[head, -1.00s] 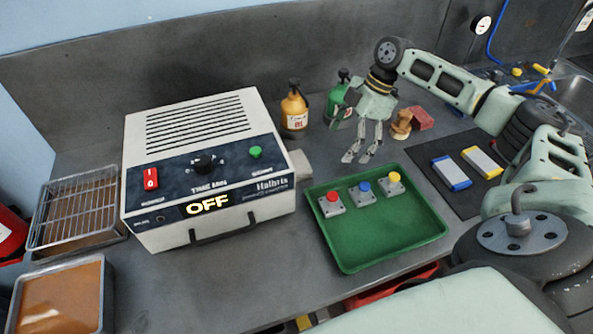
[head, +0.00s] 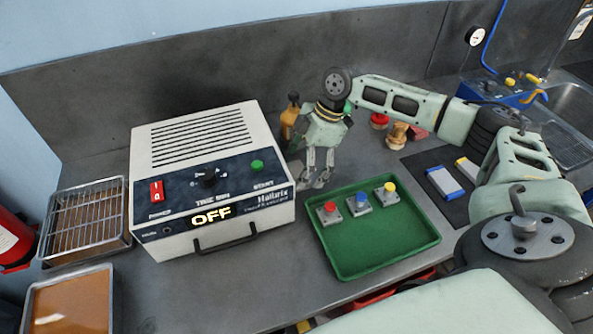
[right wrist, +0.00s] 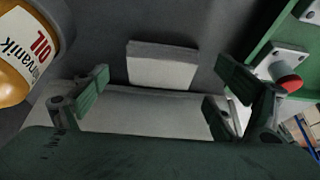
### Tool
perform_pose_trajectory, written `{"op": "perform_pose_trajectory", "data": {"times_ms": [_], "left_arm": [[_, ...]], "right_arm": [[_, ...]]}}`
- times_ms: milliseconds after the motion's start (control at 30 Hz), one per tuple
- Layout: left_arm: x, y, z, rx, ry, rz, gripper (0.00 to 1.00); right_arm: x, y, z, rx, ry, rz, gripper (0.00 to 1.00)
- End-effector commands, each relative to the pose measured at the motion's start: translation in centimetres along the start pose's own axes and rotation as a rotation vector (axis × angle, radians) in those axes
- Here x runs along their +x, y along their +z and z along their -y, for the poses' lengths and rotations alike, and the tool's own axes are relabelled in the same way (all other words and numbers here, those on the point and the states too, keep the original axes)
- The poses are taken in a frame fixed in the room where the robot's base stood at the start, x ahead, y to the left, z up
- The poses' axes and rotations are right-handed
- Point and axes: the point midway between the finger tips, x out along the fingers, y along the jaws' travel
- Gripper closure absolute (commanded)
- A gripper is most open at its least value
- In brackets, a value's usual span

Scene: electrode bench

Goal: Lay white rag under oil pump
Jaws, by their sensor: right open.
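The oil pump is an orange bottle with a black pump top (head: 288,120). It stands by the back wall, right of the white machine, partly covered by my right wrist. Its "OIL" label shows at the left of the right wrist view (right wrist: 28,50). The white rag (right wrist: 162,66) lies folded on the bench beside the machine's edge. My right gripper (head: 314,182) is open and empty, pointing down between the machine and the tray. In the wrist view its fingers (right wrist: 163,82) are spread to either side of the rag. My left gripper is out of view.
The white machine (head: 165,160) reading OFF stands just left of my gripper. A green tray (head: 375,255) with red, blue and yellow buttons lies close on the right. A wooden piece (head: 397,136) and a dark mat (head: 423,162) lie farther right. Bare bench shows in front.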

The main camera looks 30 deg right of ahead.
Motion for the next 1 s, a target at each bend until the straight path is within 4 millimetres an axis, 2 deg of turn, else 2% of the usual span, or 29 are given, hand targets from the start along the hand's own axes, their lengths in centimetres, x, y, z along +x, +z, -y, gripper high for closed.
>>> {"op": "perform_pose_trajectory", "data": {"times_ms": [100, 367, 833, 900, 1000], "left_arm": [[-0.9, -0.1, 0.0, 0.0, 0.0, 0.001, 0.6], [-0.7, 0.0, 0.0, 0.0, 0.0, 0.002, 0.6], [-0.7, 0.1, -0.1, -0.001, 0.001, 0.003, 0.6], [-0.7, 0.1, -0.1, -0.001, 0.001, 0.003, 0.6], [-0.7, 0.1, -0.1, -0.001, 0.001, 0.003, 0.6]], "right_arm": [[0.8, -0.2, 0.0, 0.002, -0.001, 0.001, 0.11], [1.3, -0.1, 0.0, 0.002, 0.002, 0.0, 0.11], [1.2, -0.1, 0.0, 0.003, 0.001, 0.0, 0.52], [1.2, -0.1, 0.0, 0.002, 0.001, 0.0, 0.57], [1.2, -0.1, 0.0, 0.002, 0.001, 0.0, 0.57]]}}
